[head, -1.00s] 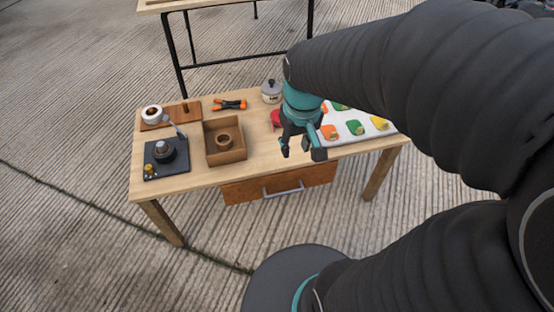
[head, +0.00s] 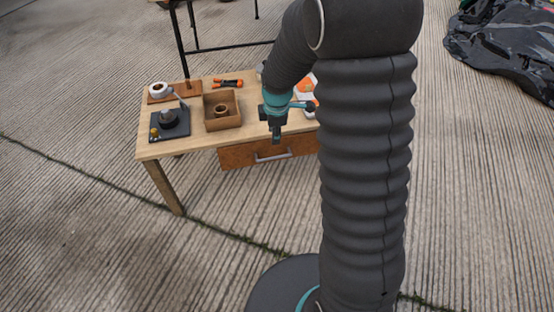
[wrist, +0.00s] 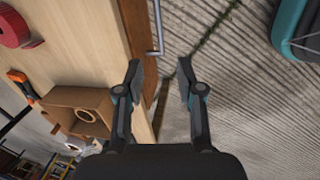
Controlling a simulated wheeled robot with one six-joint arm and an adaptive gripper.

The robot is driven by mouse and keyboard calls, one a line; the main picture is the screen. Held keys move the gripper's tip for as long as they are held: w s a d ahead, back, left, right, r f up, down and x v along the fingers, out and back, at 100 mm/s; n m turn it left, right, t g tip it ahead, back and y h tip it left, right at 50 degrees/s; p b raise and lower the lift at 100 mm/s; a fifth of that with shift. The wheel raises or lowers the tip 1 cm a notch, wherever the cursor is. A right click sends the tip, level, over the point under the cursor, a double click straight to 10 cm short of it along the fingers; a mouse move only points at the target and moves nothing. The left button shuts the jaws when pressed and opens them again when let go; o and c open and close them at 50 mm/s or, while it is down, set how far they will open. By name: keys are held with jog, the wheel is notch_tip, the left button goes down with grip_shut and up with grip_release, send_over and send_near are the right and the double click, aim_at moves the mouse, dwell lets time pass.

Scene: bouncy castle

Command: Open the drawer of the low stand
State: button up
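The low stand (head: 148,150) is a light wooden table with a brown drawer (head: 236,157) under its top. The drawer front looks flush under the table edge, and a grey bar handle (head: 272,156) runs along it. My gripper (head: 276,138) hangs just above and in front of the table's front edge, over the handle. In the wrist view my gripper (wrist: 160,78) has its fingers spread apart with nothing between them. The handle (wrist: 156,30) shows there ahead of the fingertips, apart from them. My arm hides the right end of the drawer in the head view.
On the top are an open wooden box (head: 222,122) with a ring inside, a dark device (head: 170,126), a tape roll (head: 158,90) and orange-handled pliers (head: 228,83). A red roll (wrist: 14,28) shows in the wrist view. Concrete floor before the stand is clear.

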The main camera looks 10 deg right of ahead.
send_near(275, 157)
jog(key=shift+n, duration=0.4)
jog(key=f, duration=0.2)
jog(key=w+f, duration=0.1)
jog(key=f, duration=0.5)
jog(key=shift+w, duration=0.35)
grip_shut()
